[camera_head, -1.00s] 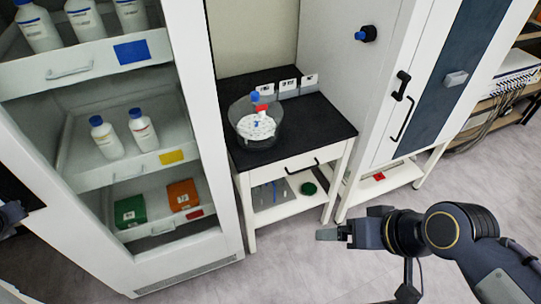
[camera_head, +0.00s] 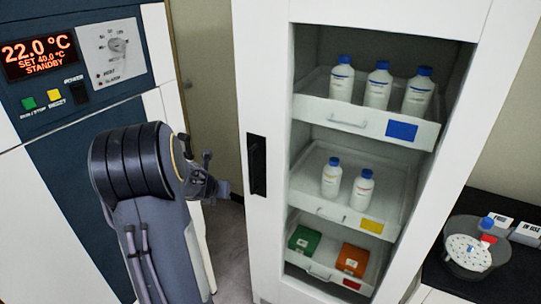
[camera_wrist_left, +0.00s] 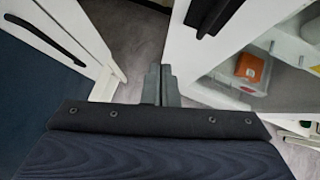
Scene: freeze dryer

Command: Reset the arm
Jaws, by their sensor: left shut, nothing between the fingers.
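My left arm rises from the bottom left of the head view. Its gripper (camera_head: 218,187) points right, in front of the gap between the dark-blue-and-white machine and the white cabinet, partly hidden by the wrist. In the left wrist view the left gripper (camera_wrist_left: 161,85) is shut, its two grey fingers together with nothing between them, over grey floor. My right gripper is not in view.
The machine's panel (camera_head: 75,60) reads 22.0 °C, standby. The white cabinet (camera_head: 262,70) has a black handle (camera_head: 257,165) and shelves of white bottles and coloured boxes. A round clear vessel (camera_head: 470,258) stands on a black-topped table at right.

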